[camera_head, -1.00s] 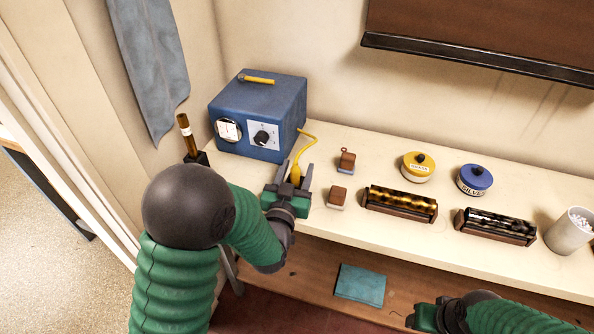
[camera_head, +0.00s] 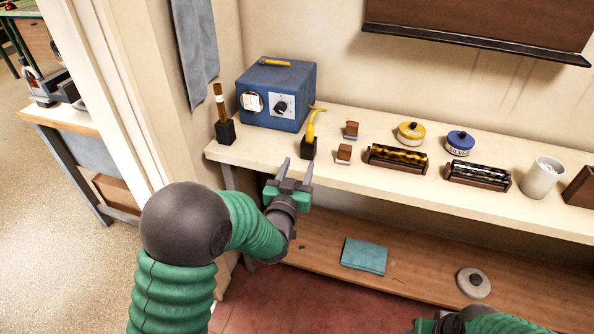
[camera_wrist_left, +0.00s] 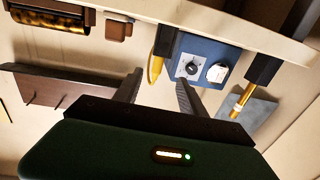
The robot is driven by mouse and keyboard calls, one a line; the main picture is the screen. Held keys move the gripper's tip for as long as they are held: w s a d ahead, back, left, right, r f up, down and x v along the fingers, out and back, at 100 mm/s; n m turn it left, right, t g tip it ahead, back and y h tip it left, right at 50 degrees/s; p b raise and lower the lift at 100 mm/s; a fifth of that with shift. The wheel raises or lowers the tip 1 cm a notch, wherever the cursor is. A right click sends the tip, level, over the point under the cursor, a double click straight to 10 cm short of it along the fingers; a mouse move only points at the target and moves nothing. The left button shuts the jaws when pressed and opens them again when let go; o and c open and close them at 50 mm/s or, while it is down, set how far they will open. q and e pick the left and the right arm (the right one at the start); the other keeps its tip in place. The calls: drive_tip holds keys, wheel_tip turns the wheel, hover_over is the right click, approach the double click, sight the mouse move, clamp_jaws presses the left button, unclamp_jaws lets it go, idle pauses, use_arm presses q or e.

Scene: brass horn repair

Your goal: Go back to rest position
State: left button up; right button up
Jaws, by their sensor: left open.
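My left gripper (camera_head: 290,172) is open and empty, just in front of the shelf's front edge. Its spread fingers also show in the left wrist view (camera_wrist_left: 158,90). A yellow-handled tool (camera_head: 311,122) stands in a black holder (camera_head: 308,148) on the shelf, beyond the fingertips and apart from them. The same yellow tool shows in the left wrist view (camera_wrist_left: 155,70). My right gripper (camera_head: 424,326) is low at the bottom edge, mostly cut off, and its jaws cannot be made out.
The cream shelf (camera_head: 400,193) holds a blue box with a dial (camera_head: 285,95), a brown-handled tool (camera_head: 219,100), small blocks, two roller stands, a yellow tin (camera_head: 410,134), a blue tin (camera_head: 460,143) and a white cup (camera_head: 541,180). A lower wooden shelf (camera_head: 420,270) carries a teal cloth (camera_head: 364,255).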

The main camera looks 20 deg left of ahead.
use_arm(q)
drive_tip(key=s+a+f+g, duration=0.1)
drive_tip(key=s+f+g, duration=0.4)
drive_tip(key=s, duration=0.4)
drive_tip(key=s+a+f+g, duration=0.1)
drive_tip(key=s+f+g, duration=0.35)
drive_tip(key=s, duration=0.55)
drive_tip(key=s+a+f+g, duration=0.1)
drive_tip(key=s+f+g, duration=0.35)
drive_tip(key=s, duration=0.45)
wheel_tip(320, 180, up, 13)
drive_tip(key=s+g+p, duration=0.1)
drive_tip(key=s+p, duration=0.1)
drive_tip(key=p, duration=1.1)
drive_tip(key=shift+a+r, duration=0.15)
use_arm(e)
drive_tip(key=w+v, duration=0.3)
drive_tip(key=v, duration=0.9)
drive_tip(key=shift+r, duration=0.7)
